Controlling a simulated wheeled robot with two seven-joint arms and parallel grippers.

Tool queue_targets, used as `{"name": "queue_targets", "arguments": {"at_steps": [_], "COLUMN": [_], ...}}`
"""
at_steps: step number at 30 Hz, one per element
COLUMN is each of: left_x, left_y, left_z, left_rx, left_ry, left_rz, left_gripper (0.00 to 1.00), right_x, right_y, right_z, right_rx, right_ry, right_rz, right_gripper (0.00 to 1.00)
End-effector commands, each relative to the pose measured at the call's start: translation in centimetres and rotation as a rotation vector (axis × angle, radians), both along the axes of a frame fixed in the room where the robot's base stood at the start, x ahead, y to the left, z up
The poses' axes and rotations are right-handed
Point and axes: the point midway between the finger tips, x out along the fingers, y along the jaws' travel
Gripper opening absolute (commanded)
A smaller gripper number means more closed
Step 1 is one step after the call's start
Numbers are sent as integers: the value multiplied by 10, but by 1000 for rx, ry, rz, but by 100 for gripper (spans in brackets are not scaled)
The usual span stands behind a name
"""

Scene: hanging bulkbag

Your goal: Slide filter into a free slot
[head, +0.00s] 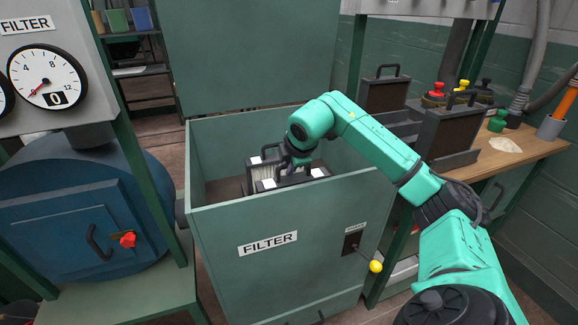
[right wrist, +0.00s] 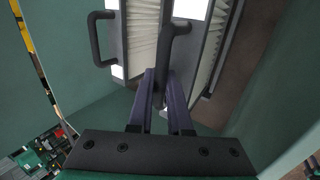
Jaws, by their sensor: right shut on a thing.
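The green filter box (head: 225,225) stands open at the top, with a FILTER label on its front. My right gripper (head: 291,170) reaches down inside it. In the right wrist view its purple fingers (right wrist: 162,80) are shut on the black handle of a filter (right wrist: 213,45) with a dark frame and white pleats. This filter (head: 268,184) sits inside the box in the head view, below the rim. A second white-pleated filter (right wrist: 142,35) stands beside it, its handle free; it also shows behind it in the head view (head: 256,161). The slots are hidden. My left gripper is out of view.
The raised green lid (head: 250,55) stands behind the box. Two dark-faced panels with handles (head: 385,95) (head: 447,132) stand at the wooden bench (head: 490,165) on the right. A yellow-knobbed lever (head: 375,266) sticks out of the box front. A blue tank (head: 75,210) is at left.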

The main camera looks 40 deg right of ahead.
Motion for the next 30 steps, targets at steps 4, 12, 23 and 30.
{"name": "queue_targets", "arguments": {"at_steps": [4, 12, 23, 30], "left_x": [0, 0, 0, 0], "left_y": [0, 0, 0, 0], "left_z": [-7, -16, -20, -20], "left_rx": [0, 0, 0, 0], "left_ry": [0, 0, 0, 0], "left_rz": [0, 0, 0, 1], "left_gripper": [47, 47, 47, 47], "right_x": [0, 0, 0, 0], "right_y": [0, 0, 0, 0], "right_z": [-7, -18, -22, -22], "right_rx": [-1, -1, 0, -1], "right_ry": [-2, -2, -3, -2], "right_rz": [0, 0, 1, 0], "right_gripper": [0, 0, 0, 52]}}
